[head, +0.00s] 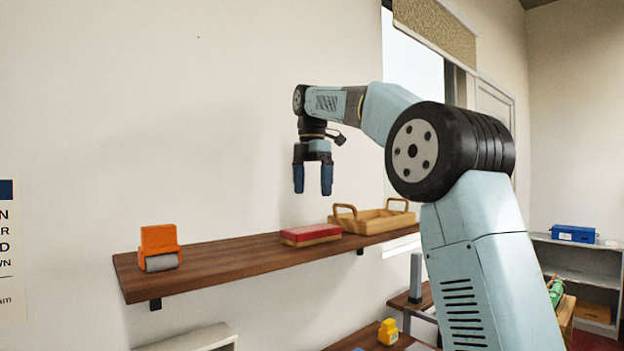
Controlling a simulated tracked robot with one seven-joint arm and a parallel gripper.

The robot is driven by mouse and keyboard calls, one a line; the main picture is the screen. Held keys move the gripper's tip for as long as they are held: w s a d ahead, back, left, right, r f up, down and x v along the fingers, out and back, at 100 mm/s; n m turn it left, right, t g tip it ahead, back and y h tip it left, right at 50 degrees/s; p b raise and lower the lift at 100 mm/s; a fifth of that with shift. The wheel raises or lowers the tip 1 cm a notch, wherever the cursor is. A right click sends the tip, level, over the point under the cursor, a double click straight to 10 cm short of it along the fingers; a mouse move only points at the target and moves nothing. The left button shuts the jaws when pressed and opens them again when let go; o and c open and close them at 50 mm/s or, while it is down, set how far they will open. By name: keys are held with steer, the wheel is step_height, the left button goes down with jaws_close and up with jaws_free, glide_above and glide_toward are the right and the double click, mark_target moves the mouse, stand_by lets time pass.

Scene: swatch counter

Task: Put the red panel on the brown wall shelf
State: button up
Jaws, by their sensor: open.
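A red panel (311,231), a flat slab with a red top and a tan lower layer, lies on the brown wall shelf (215,262). It sits near the middle of the shelf, just left of a wooden tray. My gripper (313,190) points down, open and empty, above the red panel with a clear gap between them. The blue fingertips are apart and touch nothing. The right end of the shelf is hidden behind my arm.
An orange block with a grey roller (160,247) stands at the shelf's left end. The wooden tray with handles (374,219) stands right of the panel. Bare shelf lies between roller and panel. A yellow item (388,331) stands on a lower surface.

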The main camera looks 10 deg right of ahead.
steer(key=s+d+f+m+t, duration=0.2)
steer(key=s+d+f+m, duration=0.15)
steer(key=s+m, duration=0.4)
steer(key=s+d+f+m+t, duration=0.15)
steer(key=s+d+m, duration=0.35)
steer(key=s, duration=0.5)
steer(key=s+d+f+m+t, duration=0.1)
steer(key=s+d+f+m, duration=0.2)
steer(key=s+f+m, duration=0.3)
steer(key=s+d+f+m+t, duration=0.1)
steer(key=s+d+f+m, duration=0.2)
steer(key=s+f+m, duration=0.3)
steer(key=s+f, duration=0.5)
steer(key=f, duration=0.2)
steer(key=shift+s+d, duration=0.2)
steer(key=shift+s, duration=0.1)
